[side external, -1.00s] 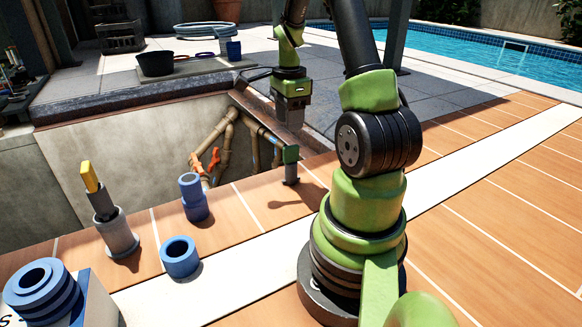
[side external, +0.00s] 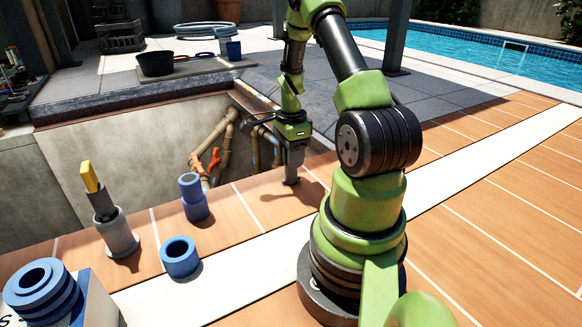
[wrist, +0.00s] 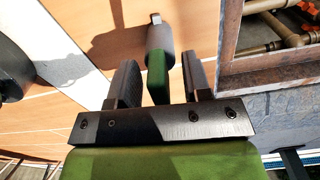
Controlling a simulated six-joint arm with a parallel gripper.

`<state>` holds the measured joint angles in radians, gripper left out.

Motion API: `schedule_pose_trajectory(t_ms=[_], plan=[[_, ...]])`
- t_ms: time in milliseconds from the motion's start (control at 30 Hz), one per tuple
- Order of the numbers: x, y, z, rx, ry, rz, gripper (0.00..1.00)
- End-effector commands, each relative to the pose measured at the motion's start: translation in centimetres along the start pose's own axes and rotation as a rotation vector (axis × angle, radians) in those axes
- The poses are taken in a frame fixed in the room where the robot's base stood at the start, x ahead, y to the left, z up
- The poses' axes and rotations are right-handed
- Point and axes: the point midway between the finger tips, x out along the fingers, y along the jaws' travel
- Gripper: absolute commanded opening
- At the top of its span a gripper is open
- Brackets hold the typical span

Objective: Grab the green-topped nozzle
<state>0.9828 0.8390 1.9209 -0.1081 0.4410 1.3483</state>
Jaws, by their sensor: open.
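The green-topped nozzle (side external: 290,177) stands upright on the orange tiles near the pit edge; in the side view only its grey lower part shows below my gripper (side external: 292,162), which hides the green top. In the wrist view the nozzle's green top (wrist: 157,77) lies between the two fingers of my gripper (wrist: 159,64), with its grey body beyond. The fingers are open, one on each side of the green part, with a gap showing on both sides.
A grey nozzle with a yellow top (side external: 103,195) stands in a grey socket at the left. A blue fitting (side external: 194,198) and a blue ring (side external: 180,257) stand nearby. The open pit (side external: 130,150) with pipes lies behind. The tiles at right are clear.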

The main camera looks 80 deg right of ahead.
Motion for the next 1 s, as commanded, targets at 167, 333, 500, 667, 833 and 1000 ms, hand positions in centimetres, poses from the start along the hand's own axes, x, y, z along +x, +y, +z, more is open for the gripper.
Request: schedule_pose_trajectory(t_ms=[167,333,500,667,833,1000], plan=[[0.0,0.0,0.0,-0.001,0.0,0.0,0.08],[0.0,0.0,0.0,-0.001,0.0,0.0,0.0],[-0.1,0.0,0.0,-0.001,0.0,0.0,0.0],[-1.8,-0.1,0.0,-0.001,0.001,-0.005,0.0],[-5.4,-0.1,0.0,-0.001,0.002,-0.008,0.0],[-8.5,-0.1,0.0,0.0,0.002,-0.005,0.0]])
